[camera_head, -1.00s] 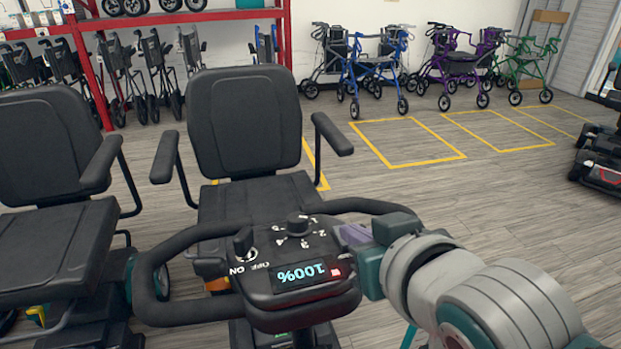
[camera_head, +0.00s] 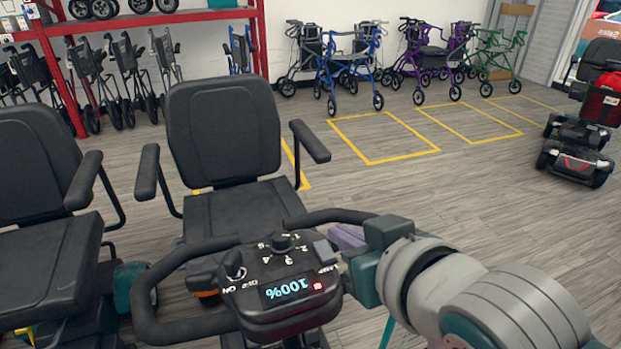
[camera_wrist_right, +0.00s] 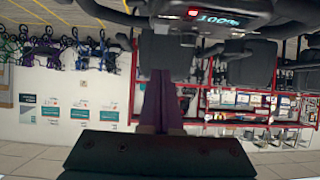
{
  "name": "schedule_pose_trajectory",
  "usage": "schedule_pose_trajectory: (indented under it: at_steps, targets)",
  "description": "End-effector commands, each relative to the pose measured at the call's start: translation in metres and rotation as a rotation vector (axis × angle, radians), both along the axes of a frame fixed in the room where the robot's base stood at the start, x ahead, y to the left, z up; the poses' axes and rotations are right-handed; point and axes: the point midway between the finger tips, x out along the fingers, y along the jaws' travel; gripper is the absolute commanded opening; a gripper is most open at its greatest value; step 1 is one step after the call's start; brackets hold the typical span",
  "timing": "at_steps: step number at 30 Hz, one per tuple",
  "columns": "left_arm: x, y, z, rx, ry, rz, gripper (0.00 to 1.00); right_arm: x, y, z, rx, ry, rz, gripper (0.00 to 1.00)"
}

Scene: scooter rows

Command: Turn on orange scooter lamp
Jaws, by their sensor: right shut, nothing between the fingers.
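The scooter with orange trim (camera_head: 207,293) stands in front of me. Its black console (camera_head: 290,322) has a lit "100%" display (camera_head: 286,289), a red light (camera_head: 318,286), an ON/OFF key and a numbered knob. A grey block, which looks like the lamp switch (camera_head: 325,252), sits at the console's right edge by a partly readable label. My right gripper (camera_head: 346,237) has purple fingers, shut and empty, just right of that block; contact cannot be told. The wrist view shows the shut fingers (camera_wrist_right: 161,95) below the display (camera_wrist_right: 217,20). My left gripper is out of view.
The handlebar loop (camera_head: 150,315) surrounds the console's left side. The black seat (camera_head: 240,210) is behind it, with another scooter (camera_head: 40,265) at left. Walkers (camera_head: 350,65) and a red shelf (camera_head: 265,40) line the wall. Floor at right is clear before another scooter (camera_head: 575,160).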

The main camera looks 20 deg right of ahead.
Motion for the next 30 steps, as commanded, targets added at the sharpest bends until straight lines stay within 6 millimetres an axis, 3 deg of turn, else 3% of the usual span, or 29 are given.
schedule_pose_trajectory:
  at_steps: [6, 11, 30]
  targets:
    - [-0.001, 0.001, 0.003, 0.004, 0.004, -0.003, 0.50, -0.044, -0.003, 0.011, 0.000, 0.001, 0.001, 0.00]
    - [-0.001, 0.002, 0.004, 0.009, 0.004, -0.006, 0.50, -0.061, -0.004, 0.016, 0.000, 0.000, 0.001, 0.00]
    - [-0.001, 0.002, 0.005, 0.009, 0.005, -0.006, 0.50, -0.069, -0.006, 0.019, -0.004, 0.012, -0.002, 0.00]
